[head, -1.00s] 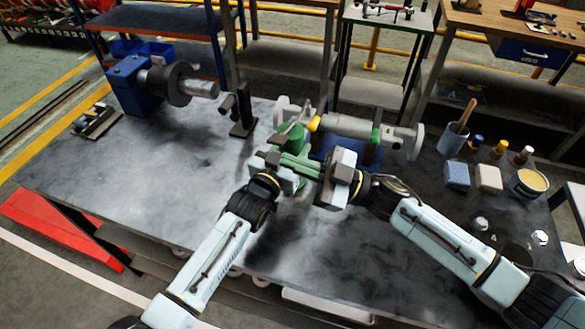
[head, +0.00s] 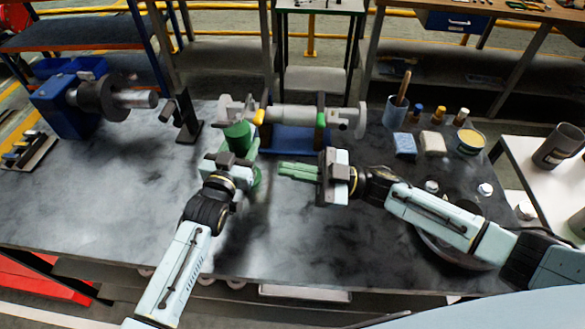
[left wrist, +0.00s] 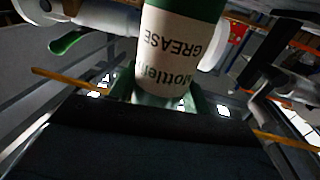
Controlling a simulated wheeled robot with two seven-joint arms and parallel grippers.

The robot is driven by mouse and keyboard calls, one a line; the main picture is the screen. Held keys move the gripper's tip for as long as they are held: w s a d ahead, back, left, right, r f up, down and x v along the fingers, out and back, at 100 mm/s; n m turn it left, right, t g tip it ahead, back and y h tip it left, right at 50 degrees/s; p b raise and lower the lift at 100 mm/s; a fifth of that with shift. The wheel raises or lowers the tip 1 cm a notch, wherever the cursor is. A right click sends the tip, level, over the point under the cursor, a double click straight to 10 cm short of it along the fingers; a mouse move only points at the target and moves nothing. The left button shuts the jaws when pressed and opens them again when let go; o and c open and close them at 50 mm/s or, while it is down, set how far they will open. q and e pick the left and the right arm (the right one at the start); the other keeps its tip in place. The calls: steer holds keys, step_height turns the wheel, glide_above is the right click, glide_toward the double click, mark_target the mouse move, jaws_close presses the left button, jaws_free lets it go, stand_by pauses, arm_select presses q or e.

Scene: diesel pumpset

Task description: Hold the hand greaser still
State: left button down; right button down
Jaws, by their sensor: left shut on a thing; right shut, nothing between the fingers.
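The hand greaser (head: 238,134) is a green cylinder. In the left wrist view its pale label (left wrist: 178,55) reads GREASE upside down, and it stands between green fingers. My left gripper (head: 243,161) is shut on it above the bench; its own body hides part of the greaser in the head view. My right gripper (head: 298,171) is to the right of the greaser and apart from it. Its green fingers are shut together, empty, and point left.
Behind the greaser a grey cylindrical shaft assembly (head: 290,115) rests on a blue support (head: 298,141). A blue machine (head: 60,105) and a black stand (head: 187,118) are to the left.

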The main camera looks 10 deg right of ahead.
arm_select(q)
steer(key=c, duration=0.6)
jaws_free()
steer(key=shift+s+a, duration=0.1)
steer(key=v, duration=1.1)
steer(key=shift+s+a, duration=0.2)
steer(key=shift+s, duration=0.15)
